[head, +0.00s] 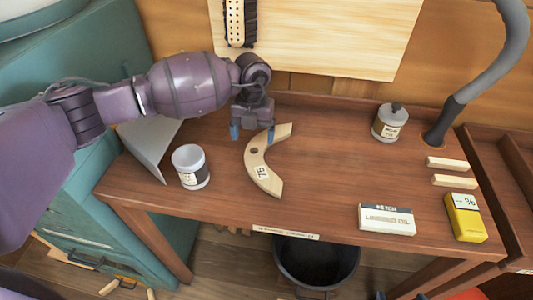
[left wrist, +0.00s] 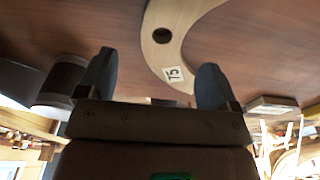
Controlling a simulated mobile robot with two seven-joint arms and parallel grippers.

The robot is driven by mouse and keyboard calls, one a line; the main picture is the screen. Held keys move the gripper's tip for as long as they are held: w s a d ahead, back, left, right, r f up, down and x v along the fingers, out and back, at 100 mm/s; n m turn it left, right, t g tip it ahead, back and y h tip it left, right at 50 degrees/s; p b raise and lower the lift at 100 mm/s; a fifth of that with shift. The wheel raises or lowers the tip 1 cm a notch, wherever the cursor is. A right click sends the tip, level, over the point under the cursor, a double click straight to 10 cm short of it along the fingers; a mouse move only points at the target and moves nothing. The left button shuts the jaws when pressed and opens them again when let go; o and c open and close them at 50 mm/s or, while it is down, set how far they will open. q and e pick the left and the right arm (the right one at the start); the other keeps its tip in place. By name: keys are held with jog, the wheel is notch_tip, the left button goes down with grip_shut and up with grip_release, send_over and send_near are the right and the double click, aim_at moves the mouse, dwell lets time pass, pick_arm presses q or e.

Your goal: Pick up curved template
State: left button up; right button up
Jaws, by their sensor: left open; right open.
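The curved template (head: 259,165) is a pale wooden arc with a dark hole and a label reading 75. It lies flat on the brown workbench (head: 320,180). My left gripper (head: 252,132) is open and empty, above the bench at the template's far end, with its blue fingertips apart. In the left wrist view the template (left wrist: 165,45) shows beyond the open fingers (left wrist: 152,85), its labelled part between them in the picture. I cannot tell the exact height of the fingers.
A white labelled jar (head: 191,167) stands left of the template. A lidded pot (head: 389,122), a white box (head: 386,219), a yellow box (head: 465,218) and two wooden blocks (head: 450,172) are on the right. A grey hose (head: 480,75) rises at the back right.

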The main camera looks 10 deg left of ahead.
aim_at(256, 154)
pick_arm(q)
jog(key=shift+d+f+b, duration=0.2)
jog(key=shift+f+b, duration=0.1)
jog(key=shift+f, duration=2.3)
jog(key=shift+c, duration=0.4)
jog(key=c, duration=1)
